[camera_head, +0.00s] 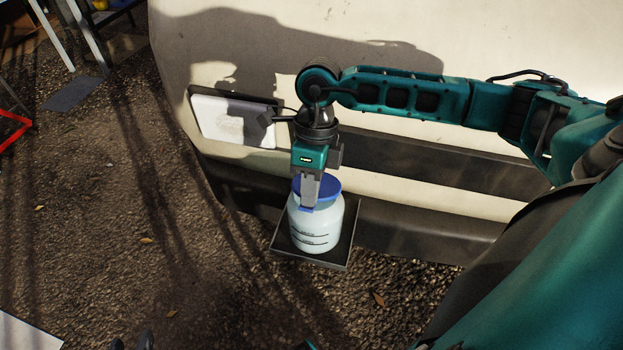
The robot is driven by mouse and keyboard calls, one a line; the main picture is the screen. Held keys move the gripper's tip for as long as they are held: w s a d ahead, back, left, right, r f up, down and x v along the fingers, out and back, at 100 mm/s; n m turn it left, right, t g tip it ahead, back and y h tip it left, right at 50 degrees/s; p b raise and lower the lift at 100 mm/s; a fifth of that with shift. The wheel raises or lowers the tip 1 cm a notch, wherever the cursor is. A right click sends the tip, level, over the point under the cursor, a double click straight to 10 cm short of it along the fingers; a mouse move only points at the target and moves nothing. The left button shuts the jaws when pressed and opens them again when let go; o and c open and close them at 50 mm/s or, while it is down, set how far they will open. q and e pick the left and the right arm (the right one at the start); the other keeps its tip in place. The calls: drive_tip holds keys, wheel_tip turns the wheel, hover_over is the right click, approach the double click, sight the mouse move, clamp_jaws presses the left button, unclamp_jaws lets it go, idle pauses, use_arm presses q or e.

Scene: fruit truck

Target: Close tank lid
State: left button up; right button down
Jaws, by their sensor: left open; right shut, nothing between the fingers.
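A translucent white tank (318,234) with dark markings stands upright on a dark square tray (346,241) beside the truck. Its blue lid (326,186) is at the top of the tank. Whether the lid sits fully down is hidden behind my gripper. My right gripper (308,206) points down at the near side of the lid, shut with nothing between its fingers. Its tips overlap the front of the lid and tank neck in the picture; I cannot tell whether they touch. My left gripper (131,342) shows only its dark fingertips at the bottom edge, apart and empty, far from the tank.
The cream truck body (380,25) with a dark bumper (390,228) stands right behind the tank. A white plate (231,120) is on the truck's front. A white surface corner (25,335) shows at lower left.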

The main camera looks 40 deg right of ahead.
sight(307, 211)
drive_tip(key=shift+s+a+f+t+h, duration=0.2)
drive_tip(key=shift+a+f+t+h, duration=0.1)
drive_tip(key=shift+f, duration=0.2)
drive_tip(key=shift+b+x, duration=1.1)
drive_tip(key=shift+x, duration=0.25)
use_arm(q)
wheel_tip(307, 211, down, 3)
drive_tip(key=shift+r, duration=0.2)
use_arm(e)
drive_tip(key=shift+s+a+f, duration=0.1)
drive_tip(key=shift+s+a, duration=0.05)
drive_tip(key=shift+s, duration=0.05)
use_arm(q)
drive_tip(key=shift+r, duration=0.1)
